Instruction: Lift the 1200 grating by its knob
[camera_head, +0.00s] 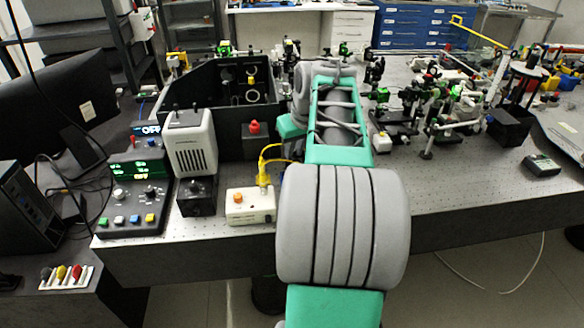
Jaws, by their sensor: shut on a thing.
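I cannot make out the 1200 grating or its knob for certain. An open black housing (172,92) stands at the back left of the bench, with a small yellow part (251,76) and a pale ring (252,97) inside it. A black block with a red knob (254,127) is in front of the housing; I cannot tell whether it is a grating. My grey and green arm reaches over the bench to the housing's right side. It covers what lies behind it, and my gripper's fingers and anything in them are hidden.
A grey-white box (192,143), a control panel (136,200) and a cream box with an orange button (250,205) stand at the front left. Optical mounts (440,110) crowd the back right. The front right of the bench (450,190) is clear, except for a small dark device (541,165).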

